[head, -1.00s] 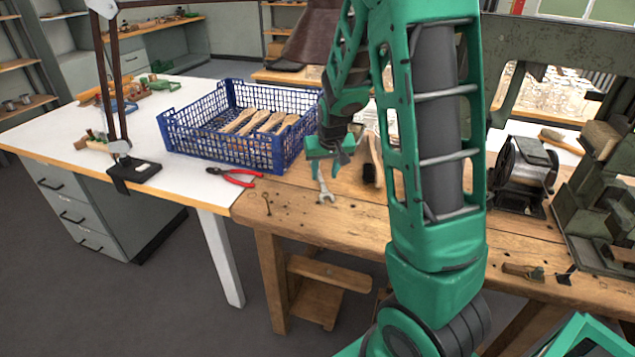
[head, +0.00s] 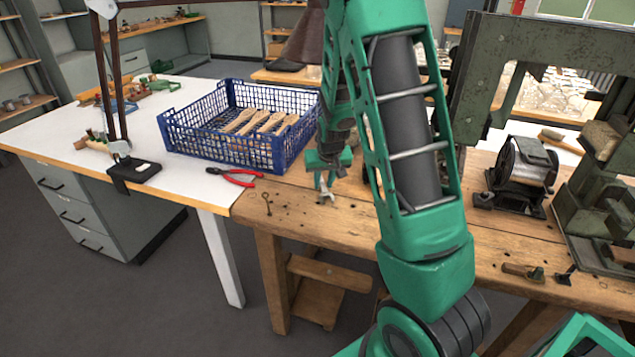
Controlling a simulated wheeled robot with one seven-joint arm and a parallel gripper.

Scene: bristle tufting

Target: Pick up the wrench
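The wrench (head: 327,197) is a small silver tool lying on the wooden bench near its front left part. Its open jaw end shows below my gripper; the rest is hidden by the fingers. My gripper (head: 325,183) points down directly over the wrench, with its teal fingertips at or close to the handle. The fingers are too small in view to tell whether they are apart or closed on the handle. The wrench appears to rest on the bench top.
A blue crate (head: 222,145) holding wooden brush blanks stands left of my gripper. Red-handled pliers (head: 236,178) lie in front of the crate. A lamp base (head: 135,172) stands further left. A metal drum machine (head: 522,172) and a green press stand to the right.

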